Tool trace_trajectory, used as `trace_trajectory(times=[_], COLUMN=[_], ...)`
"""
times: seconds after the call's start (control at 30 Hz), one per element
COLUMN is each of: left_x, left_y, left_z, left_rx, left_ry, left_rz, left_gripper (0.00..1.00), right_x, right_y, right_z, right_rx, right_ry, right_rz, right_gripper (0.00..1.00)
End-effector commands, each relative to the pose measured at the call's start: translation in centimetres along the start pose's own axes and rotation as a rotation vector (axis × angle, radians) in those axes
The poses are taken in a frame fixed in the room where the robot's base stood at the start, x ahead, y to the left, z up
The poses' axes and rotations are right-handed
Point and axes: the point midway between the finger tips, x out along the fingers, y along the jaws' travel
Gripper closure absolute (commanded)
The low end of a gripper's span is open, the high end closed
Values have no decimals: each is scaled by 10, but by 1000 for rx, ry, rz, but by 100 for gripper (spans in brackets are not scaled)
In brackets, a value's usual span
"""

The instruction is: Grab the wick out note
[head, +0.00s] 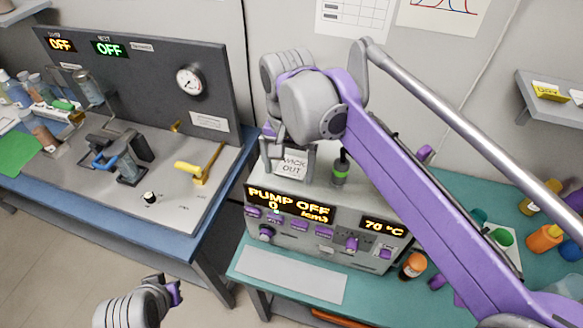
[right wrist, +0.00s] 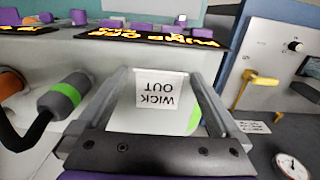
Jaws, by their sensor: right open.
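The note, a small white card reading "WICK OUT" (head: 292,164), is at the top of the grey pump unit (head: 330,190), near its back left. It shows upside down in the right wrist view (right wrist: 161,91). My right gripper (head: 288,158) is open, with one finger on each side of the note. In the right wrist view the fingers (right wrist: 158,78) flank it with a gap on both sides. A pale surface with a green edge shows behind the note. Part of my left arm's end (head: 140,302) shows at the bottom left; its jaw state is unclear.
A black-and-green knobbed fitting (head: 340,168) stands on the unit just right of the note. Purple knobs and an orange "PUMP OFF" display (head: 288,203) are on its front. A panel with a gauge (head: 190,80) and yellow lever (head: 203,165) is at left. Bottles (head: 545,238) stand at right.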

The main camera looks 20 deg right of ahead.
Motion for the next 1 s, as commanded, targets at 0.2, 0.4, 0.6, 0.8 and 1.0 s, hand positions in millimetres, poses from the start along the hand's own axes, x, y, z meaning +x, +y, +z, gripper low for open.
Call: trace_trajectory(times=[0.2,0.4,0.6,0.8,1.0], left_x=[0,0,0,0,-1], left_y=[0,0,0,0,0], left_z=[0,0,0,0,-1], left_rx=[0,0,0,0,0], left_ry=[0,0,0,0,1], left_rz=[0,0,0,0,0], left_gripper=[100,100,100,100,100], right_x=[0,0,0,0,-11], right_y=[0,0,0,0,0], right_z=[0,0,0,0,0], right_rx=[0,0,0,0,0], right_ry=[0,0,0,0,0], right_rz=[0,0,0,0,0], right_gripper=[2,38,73,73,73])
